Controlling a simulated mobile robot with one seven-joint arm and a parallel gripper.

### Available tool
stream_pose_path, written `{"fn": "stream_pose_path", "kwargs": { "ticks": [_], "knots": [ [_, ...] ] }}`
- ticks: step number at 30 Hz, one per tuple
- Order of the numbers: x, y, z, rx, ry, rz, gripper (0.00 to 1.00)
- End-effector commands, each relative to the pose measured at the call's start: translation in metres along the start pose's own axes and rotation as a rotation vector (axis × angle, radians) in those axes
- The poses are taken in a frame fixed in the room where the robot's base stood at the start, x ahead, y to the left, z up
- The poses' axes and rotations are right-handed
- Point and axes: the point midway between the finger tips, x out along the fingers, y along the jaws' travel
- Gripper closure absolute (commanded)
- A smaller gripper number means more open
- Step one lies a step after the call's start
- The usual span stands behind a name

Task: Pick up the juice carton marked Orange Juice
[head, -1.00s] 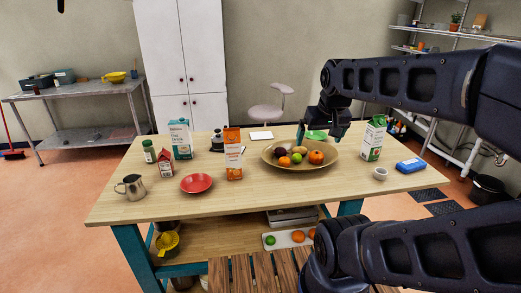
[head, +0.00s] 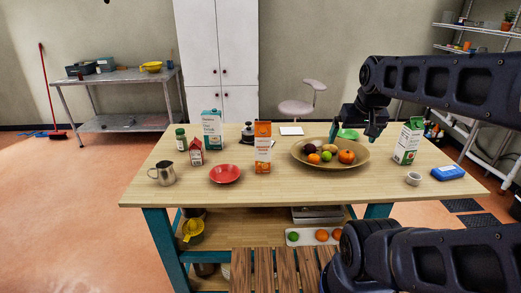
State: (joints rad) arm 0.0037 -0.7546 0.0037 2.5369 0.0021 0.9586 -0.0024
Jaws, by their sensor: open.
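An orange and white carton (head: 263,148) stands upright in the middle of the wooden table; its print is too small to read. Other cartons are a blue and white one (head: 212,130) at the left, a small red one (head: 196,151) in front of it, and a green and white one (head: 407,142) at the right. My gripper (head: 355,136) is open and empty, pointing down over the back right of the fruit bowl, right of the orange carton and apart from it.
The wide bowl (head: 300,158) of fruit stands just right of the orange carton. A red plate (head: 225,173) and a metal jug (head: 163,174) are to the left. The front table strip is clear.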

Motion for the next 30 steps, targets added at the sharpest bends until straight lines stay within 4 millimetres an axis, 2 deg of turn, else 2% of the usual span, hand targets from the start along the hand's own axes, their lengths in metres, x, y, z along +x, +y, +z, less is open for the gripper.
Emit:
{"fn": "stream_pose_path", "kwargs": {
  "ticks": [9, 11, 12, 20, 23, 26, 30],
  "knots": [
    [0.0, 0.0, 0.0, 0.0, 0.0, 0.0, 0.0],
    [0.0, 0.0, 0.0, 0.0, 0.0, 0.0, 0.1],
    [0.0, 0.0, 0.0, 0.0, 0.0, 0.0, 0.11],
    [0.0, 0.0, -0.001, 0.0, 0.0, 0.001, 0.11],
    [0.002, -0.003, -0.01, 0.0, 0.0, 0.007, 0.11],
    [0.006, -0.009, -0.028, 0.004, 0.001, 0.023, 0.11],
    [0.017, -0.025, -0.064, 0.01, 0.014, 0.05, 0.11]
  ]
}}
